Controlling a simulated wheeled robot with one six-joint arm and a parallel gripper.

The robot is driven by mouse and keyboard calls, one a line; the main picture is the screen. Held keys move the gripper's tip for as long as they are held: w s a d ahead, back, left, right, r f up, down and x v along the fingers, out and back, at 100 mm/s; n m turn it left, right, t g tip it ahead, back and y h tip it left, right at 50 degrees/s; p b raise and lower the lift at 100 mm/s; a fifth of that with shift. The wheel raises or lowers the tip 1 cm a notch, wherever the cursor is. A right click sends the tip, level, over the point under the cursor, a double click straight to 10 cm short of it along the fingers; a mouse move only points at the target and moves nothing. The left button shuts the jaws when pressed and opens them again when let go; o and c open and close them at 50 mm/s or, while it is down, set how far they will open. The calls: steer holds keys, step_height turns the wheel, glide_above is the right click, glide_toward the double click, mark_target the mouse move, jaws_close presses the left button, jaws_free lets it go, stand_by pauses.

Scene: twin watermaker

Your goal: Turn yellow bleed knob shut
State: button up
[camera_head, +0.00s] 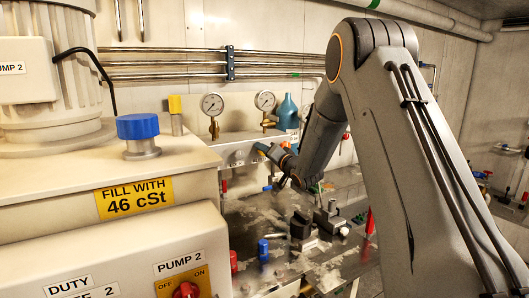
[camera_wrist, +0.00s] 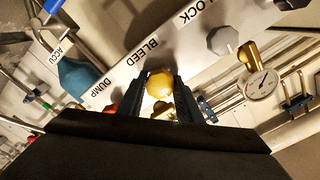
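The yellow bleed knob (camera_wrist: 160,85) shows in the middle of the wrist view, near the BLEED label (camera_wrist: 140,52) on a pale panel. My gripper (camera_wrist: 160,88) has one dark finger on each side of the knob, which nearly fills the gap between the fingertips. I cannot tell whether the fingers touch it. In the head view my gripper (camera_head: 270,155) reaches to the front of the pale valve panel (camera_head: 240,150) under two gauges. The knob is not distinguishable there.
A grey knob (camera_wrist: 222,41) by the BLOCK label and a red part (camera_wrist: 110,108) near the DUMP label flank the knob. A gauge (camera_head: 212,104) and a blue-green bottle (camera_head: 288,112) stand above the panel. The pump tank (camera_head: 90,170) fills the left.

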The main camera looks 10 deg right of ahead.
steer(key=o, duration=0.4)
steer(key=shift+o, duration=0.2)
steer(key=b+v, duration=0.2)
steer(key=v, duration=0.5)
steer(key=shift+s+d, duration=0.15)
steer(key=shift+s, duration=0.2)
